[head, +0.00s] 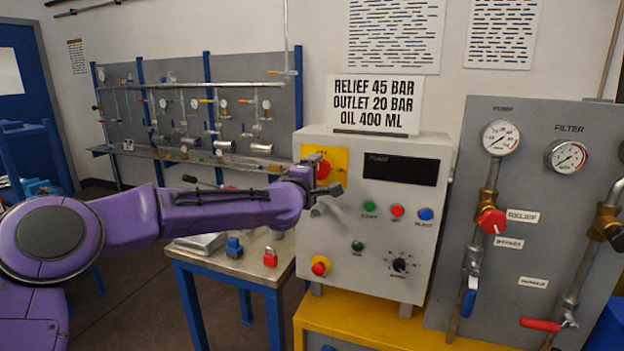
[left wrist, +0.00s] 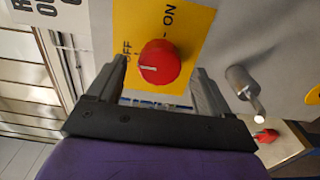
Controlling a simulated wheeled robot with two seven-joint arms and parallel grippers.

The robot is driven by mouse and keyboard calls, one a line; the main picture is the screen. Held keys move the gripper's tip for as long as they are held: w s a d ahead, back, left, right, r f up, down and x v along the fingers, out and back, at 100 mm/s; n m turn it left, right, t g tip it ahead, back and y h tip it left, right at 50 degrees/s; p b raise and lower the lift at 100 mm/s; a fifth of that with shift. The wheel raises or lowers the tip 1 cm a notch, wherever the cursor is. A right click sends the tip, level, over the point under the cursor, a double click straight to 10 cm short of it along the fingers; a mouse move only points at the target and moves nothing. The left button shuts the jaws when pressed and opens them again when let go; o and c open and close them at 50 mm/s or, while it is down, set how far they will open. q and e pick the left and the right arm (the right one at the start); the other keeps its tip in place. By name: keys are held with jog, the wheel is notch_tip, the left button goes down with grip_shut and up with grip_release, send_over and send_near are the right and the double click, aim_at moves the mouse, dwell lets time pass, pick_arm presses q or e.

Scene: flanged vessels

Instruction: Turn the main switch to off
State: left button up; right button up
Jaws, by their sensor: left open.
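The main switch is a round red knob (head: 323,168) on a yellow plate (head: 341,157) at the upper left of the grey control box (head: 395,225). In the left wrist view the knob (left wrist: 160,62) has a white mark pointing to the picture's left, below the word OFF; ON is printed at the upper right. My left gripper (head: 327,198) is at the plate. In the left wrist view its open fingers (left wrist: 158,72) stand on either side of the knob, with gaps showing. I cannot tell how deep they reach. My right gripper is not in view.
A metal peg (left wrist: 243,88) sticks out right of the fingers in the left wrist view. The box has several buttons, a black dial (head: 400,265) and a red knob on yellow (head: 320,266). A red padlock (head: 270,257) is on the side table. Pipes and gauges stand right.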

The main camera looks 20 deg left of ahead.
pick_arm(q)
jog(key=s+b, duration=0.2)
jog(key=s, duration=0.8)
jog(key=shift+a+b, duration=0.2)
jog(key=shift+b, duration=0.2)
jog(key=shift+s, duration=0.1)
